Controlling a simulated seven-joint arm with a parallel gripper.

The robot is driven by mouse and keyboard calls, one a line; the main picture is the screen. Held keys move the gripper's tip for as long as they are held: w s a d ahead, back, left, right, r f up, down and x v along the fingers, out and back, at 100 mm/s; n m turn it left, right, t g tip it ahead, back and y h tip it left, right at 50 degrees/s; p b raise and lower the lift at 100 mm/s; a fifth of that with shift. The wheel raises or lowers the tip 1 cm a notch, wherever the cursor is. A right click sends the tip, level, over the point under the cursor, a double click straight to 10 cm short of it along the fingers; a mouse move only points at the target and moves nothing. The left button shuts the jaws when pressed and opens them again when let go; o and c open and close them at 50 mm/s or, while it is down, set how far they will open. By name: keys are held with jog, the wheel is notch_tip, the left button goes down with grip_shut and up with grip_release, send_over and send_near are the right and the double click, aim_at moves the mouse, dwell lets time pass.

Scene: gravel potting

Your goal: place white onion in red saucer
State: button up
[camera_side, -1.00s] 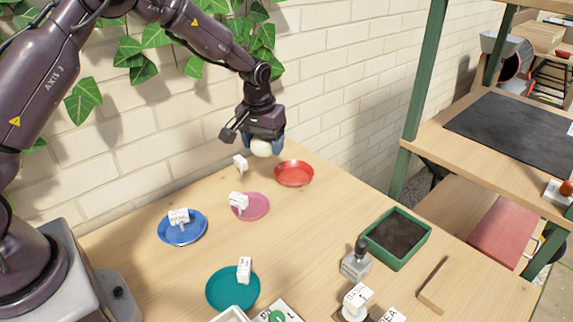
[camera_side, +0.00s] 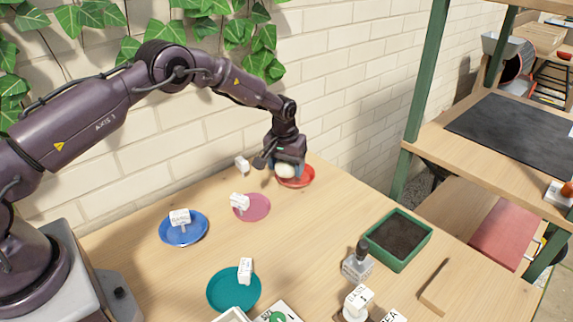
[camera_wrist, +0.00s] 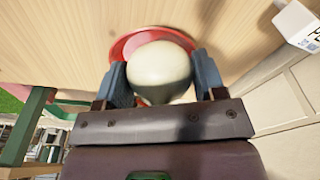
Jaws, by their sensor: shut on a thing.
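The white onion (camera_side: 285,171) is between the blue fingers of my gripper (camera_side: 287,168), which is shut on it. It fills the middle of the wrist view (camera_wrist: 158,72), with a finger on each side. The red saucer (camera_side: 305,181) stands at the back of the table near the brick wall, directly below and partly behind the onion. Its rim also shows behind the onion in the wrist view (camera_wrist: 126,46). The onion is over or within the saucer; I cannot tell whether it touches the bottom.
A white tag (camera_side: 242,163) stands left of the red saucer. A pink saucer (camera_side: 258,210), a blue saucer (camera_side: 183,238) and a teal saucer (camera_side: 226,293) are nearer. A green tray of soil (camera_side: 372,248) is at the right. The table between is clear.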

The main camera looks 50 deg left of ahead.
aim_at(284, 163)
jog(key=shift+f, duration=0.35)
jog(key=o, duration=1)
jog(key=shift+c, duration=0.2)
notch_tip(284, 163, up, 13)
jog(key=s, duration=0.1)
jog(key=shift+s+d, duration=0.2)
jog(key=shift+d, duration=0.1)
